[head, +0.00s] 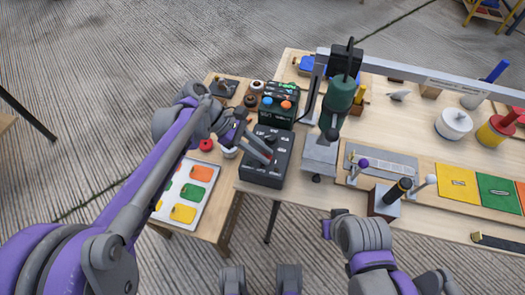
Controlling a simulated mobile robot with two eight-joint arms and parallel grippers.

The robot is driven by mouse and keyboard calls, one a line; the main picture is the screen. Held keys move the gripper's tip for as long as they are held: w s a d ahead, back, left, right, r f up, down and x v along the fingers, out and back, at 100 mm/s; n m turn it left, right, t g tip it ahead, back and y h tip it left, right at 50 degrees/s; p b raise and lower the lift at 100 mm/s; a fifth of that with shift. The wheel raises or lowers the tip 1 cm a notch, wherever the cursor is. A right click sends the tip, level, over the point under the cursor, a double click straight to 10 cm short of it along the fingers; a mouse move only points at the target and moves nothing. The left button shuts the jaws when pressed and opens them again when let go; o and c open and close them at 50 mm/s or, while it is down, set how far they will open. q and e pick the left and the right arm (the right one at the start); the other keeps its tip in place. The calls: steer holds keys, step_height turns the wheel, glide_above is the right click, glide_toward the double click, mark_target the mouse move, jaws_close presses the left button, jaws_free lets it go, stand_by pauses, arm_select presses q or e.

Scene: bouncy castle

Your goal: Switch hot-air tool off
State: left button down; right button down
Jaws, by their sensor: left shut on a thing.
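The hot-air tool (341,96), a dark green and black body, hangs upright, nozzle down, in a stand at the middle of the workbench. A black control box (262,175) with dials on its top sits at the bench's left edge. My left gripper (266,157) reaches over this box, pointing down to the right. It is shut on a small control on the box's top, with a bit of red showing at the fingertips. The fingers hide most of that control, so its position cannot be read. My right arm (361,236) is at the bottom, its gripper not visible.
A second box (278,104) with orange and blue knobs stands behind the black one. A side table holds a tray (164,210) of coloured patches. A grey metal plate (320,153) lies under the tool. Levers, a white pot (453,124) and coloured panels fill the right.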

arm_select(q)
steer(key=h+b, duration=0.1)
steer(key=f+h+b, duration=0.1)
steer(key=h, duration=0.1)
steer(key=shift+w+a+g+b, duration=0.15)
steer(key=shift+a+g+b, duration=0.2)
steer(key=shift+g, duration=0.05)
steer(key=shift+r+h+b, duration=0.15)
steer(key=shift+h+b, duration=0.15)
steer(key=shift+h, duration=0.2)
steer(key=shift+r, duration=0.15)
steer(key=c, duration=0.7)
jaws_free()
steer(key=p+v, duration=0.1)
steer(key=v, duration=0.9)
steer(key=shift+w+a+r+p, duration=0.1)
steer(key=shift+w+a+p, duration=0.15)
steer(key=shift+a+p, duration=0.1)
steer(key=shift+s, duration=0.1)
